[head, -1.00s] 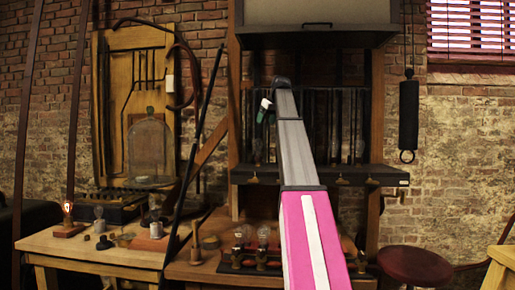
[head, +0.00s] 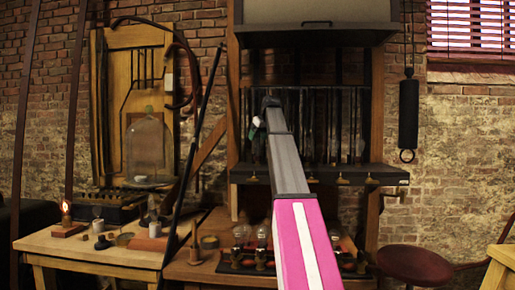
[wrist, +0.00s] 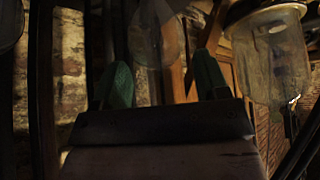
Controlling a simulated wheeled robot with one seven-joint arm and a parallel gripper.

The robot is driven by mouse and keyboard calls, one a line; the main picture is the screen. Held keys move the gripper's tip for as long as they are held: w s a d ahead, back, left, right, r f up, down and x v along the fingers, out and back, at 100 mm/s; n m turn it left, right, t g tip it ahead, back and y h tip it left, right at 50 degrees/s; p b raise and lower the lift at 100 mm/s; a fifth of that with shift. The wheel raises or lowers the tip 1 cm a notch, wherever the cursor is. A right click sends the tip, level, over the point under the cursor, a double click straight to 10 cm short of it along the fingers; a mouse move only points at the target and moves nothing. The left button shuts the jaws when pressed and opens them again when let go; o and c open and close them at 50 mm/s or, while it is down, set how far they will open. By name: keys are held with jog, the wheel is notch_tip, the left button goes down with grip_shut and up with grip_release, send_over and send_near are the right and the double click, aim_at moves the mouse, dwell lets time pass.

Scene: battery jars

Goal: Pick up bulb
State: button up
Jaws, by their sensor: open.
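Several clear bulbs show in the head view. One glowing bulb (head: 66,210) stands on a small reddish base at the left of the wooden table, and an unlit bulb (head: 98,225) stands just right of it. More bulbs (head: 262,232) stand in a row on the darker workbench. My gripper (head: 258,122) is small at the far end of my arm, in front of the wall cabinet, well above and away from these bulbs. In the wrist view its two green-tipped fingers (wrist: 163,75) are apart. A blurry, clear glass shape (wrist: 157,30) shows beyond them; I cannot tell whether it is a bulb.
A glass jar (wrist: 272,55) hangs at the right of the wrist view. A dark shelf (head: 335,175) crosses the cabinet below my gripper. A glass dome (head: 146,150) stands at the left. A dark slanted pole (head: 197,140) rises left of my arm. A round stool (head: 415,266) is at right.

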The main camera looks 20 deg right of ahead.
jog(key=shift+w+a+f, duration=0.1)
jog(key=shift+w+f, duration=0.2)
jog(key=shift+f, duration=0.1)
jog(key=c, duration=0.8)
jog(key=shift+r, duration=0.1)
